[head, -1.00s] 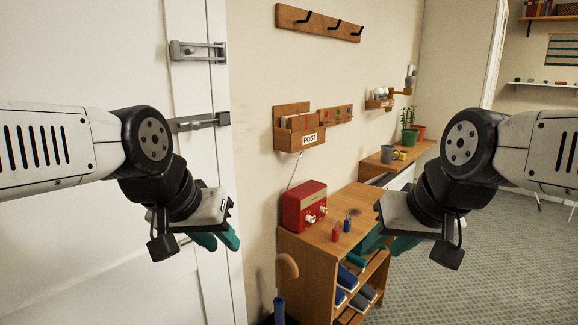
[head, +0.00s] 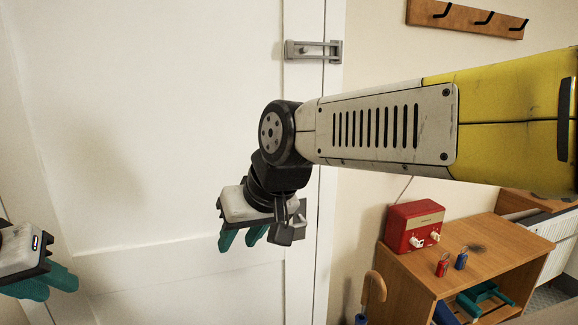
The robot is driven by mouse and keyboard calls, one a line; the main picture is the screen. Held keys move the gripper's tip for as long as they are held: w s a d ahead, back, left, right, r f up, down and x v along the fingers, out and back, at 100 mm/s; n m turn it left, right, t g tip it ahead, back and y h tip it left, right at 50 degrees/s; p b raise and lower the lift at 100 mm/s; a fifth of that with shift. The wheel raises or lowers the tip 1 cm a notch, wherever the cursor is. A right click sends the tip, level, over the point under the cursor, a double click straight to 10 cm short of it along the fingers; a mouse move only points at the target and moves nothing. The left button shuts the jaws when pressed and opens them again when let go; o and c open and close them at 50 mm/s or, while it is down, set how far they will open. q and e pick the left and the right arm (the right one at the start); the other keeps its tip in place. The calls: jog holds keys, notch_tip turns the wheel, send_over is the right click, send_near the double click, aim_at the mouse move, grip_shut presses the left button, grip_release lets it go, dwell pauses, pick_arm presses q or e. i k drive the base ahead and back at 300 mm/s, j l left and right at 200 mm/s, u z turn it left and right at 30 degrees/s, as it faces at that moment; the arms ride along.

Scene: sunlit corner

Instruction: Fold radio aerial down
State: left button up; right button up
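The red radio (head: 411,228) stands on the wooden shelf unit at the right, its front with pale knobs facing right. Its thin aerial (head: 404,188) sticks up from the top at a slant, against the wall, and its upper end is hard to make out. My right gripper (head: 243,238) is in front of the white door, left of the radio and well apart from it; its teal fingers are spread and empty. My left gripper (head: 48,283) is at the lower left edge, partly cut off, its fingers apart and empty.
A hook rail (head: 465,17) is on the wall. My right arm crosses above the radio.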

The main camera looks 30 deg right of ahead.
aim_at(400, 195)
jog(key=l+u, duration=0.25)
jog(key=l, duration=0.15)
jog(key=k+l+u, duration=0.2)
jog(key=l, duration=0.2)
jog(key=l+u, duration=0.25)
jog(key=l, duration=0.15)
jog(key=k+l+u, duration=0.2)
jog(key=l, duration=0.15)
jog(key=k+l, duration=0.2)
jog(key=l, duration=0.25)
jog(key=k+l, duration=0.2)
jog(key=l, duration=0.3)
jog(key=k+l, duration=0.2)
jog(key=l, duration=0.25)
jog(key=k+l, duration=0.25)
jog(key=l, duration=0.2)
jog(key=k+l, duration=0.2)
jog(key=l, duration=0.3)
jog(key=k+l, duration=0.2)
jog(key=l, duration=0.25)
jog(key=k+l, duration=0.2)
jog(key=l, duration=0.25)
jog(key=k+l, duration=0.2)
jog(key=l, duration=0.3)
